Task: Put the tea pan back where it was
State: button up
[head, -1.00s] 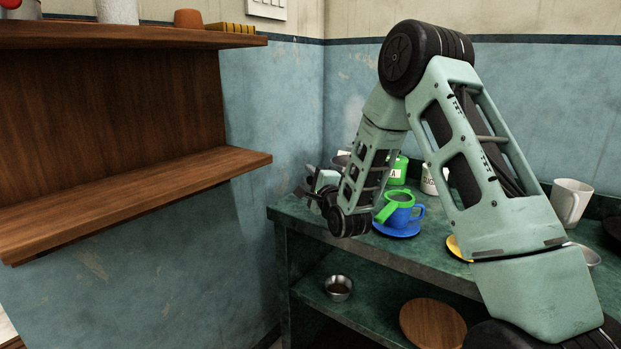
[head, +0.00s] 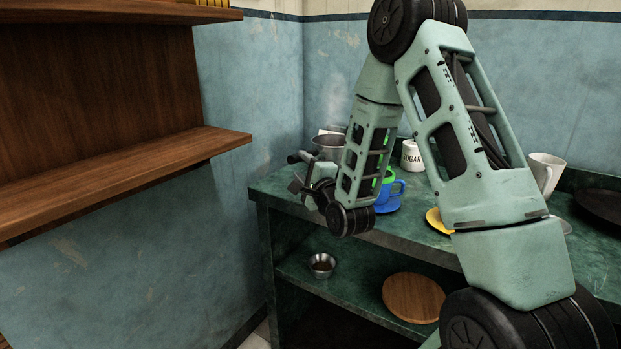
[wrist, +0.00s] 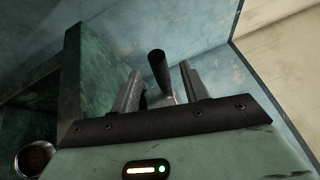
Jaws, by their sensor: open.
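The tea pan (head: 328,147) is a grey metal pan with a dark handle (head: 300,157). It is at the far left end of the green counter, near the wall corner, partly hidden behind my arm. Faint steam shows above it. My gripper (head: 298,184) is open at the counter's left end, just below the handle in the picture. In the wrist view, a dark handle (wrist: 159,68) stands between the two spread fingers of my gripper (wrist: 160,88). Clear gaps show on both sides of it. The hotplate is not clearly visible.
A sugar jar (head: 411,155) and white mug (head: 545,172) are farther back. A small metal bowl (head: 322,265) and round wooden board (head: 413,297) are on the lower shelf. A wooden wall shelf (head: 120,185) is left.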

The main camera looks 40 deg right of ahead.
jog(key=shift+v, duration=2.25)
jog(key=s+a+f+n+g+y, duration=0.25)
jog(key=a+n, duration=0.25)
jog(key=a, duration=0.3)
jog(key=s+a+f+n+g+y, duration=0.1)
jog(key=s+a+n+g+y, duration=0.1)
jog(key=a+n+g, duration=0.35)
jog(key=s+a+f+n+g+y, duration=0.2)
jog(key=a+n, duration=0.4)
jog(key=a, duration=0.4)
jog(key=s+a+n+g+h, duration=0.1)
jog(key=s+n+g, duration=0.3)
jog(key=s, duration=0.8)
jog(key=s+a+r+n+g+h, duration=0.1)
jog(key=s+a+n+g, duration=0.3)
jog(key=s+n, duration=0.5)
jog(key=s+g, duration=0.1)
jog(key=s, duration=0.2)
jog(key=shift+a+r, duration=0.2)
jog(key=shift+r, duration=0.1)
jog(key=shift+w+h, duration=0.1)
jog(key=shift+h, duration=0.15)
notch_tip(320, 180, up, 14)
jog(key=p, duration=1.4)
